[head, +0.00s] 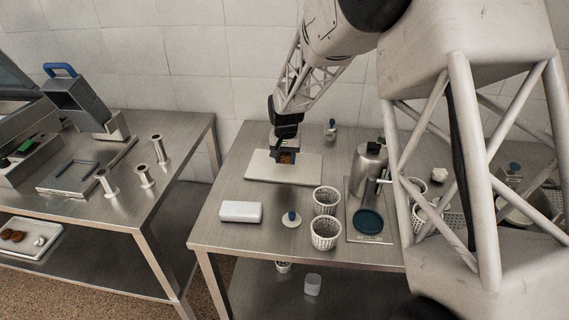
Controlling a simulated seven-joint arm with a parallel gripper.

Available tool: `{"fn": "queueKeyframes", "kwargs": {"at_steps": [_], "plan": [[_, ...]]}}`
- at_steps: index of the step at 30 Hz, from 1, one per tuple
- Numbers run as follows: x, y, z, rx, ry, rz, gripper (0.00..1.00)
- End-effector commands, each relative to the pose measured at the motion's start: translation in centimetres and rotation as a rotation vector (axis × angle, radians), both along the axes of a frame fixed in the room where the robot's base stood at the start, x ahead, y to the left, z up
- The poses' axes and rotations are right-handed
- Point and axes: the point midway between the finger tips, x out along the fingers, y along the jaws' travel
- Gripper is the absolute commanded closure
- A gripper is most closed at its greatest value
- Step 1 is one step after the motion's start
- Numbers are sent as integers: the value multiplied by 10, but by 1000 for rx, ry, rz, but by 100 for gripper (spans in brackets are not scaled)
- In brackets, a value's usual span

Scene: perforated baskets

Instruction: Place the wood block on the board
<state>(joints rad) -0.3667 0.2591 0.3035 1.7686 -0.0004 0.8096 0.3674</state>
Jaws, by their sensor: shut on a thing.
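The board (255,170) is a flat pale slab lying on the steel table at its far left part. My gripper (287,156) is above the middle of the board, pointing down. It is shut on a small brown block, the wood block (287,158), which is partly hidden by the dark fingers. The block is at or just above the board; I cannot tell whether it touches it.
A white box (240,212), a small blue-knobbed lid (291,219) and two perforated baskets (326,234) stand in front of the board. A metal canister (368,170) stands to the right on a tray. A second steel table (130,205) is at left, across a gap.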

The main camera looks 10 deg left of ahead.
Motion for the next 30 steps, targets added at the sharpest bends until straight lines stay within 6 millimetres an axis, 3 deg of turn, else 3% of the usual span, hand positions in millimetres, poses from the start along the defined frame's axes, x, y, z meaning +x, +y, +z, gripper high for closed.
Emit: {"fn": "queueKeyframes", "kwargs": {"at_steps": [6, 18, 30], "plan": [[13, 5, -1, 0, 0, 0, 82], [14, 5, -2, 0, 0, 0, 82], [14, 5, -35, 0, 0, 0, 82]]}}
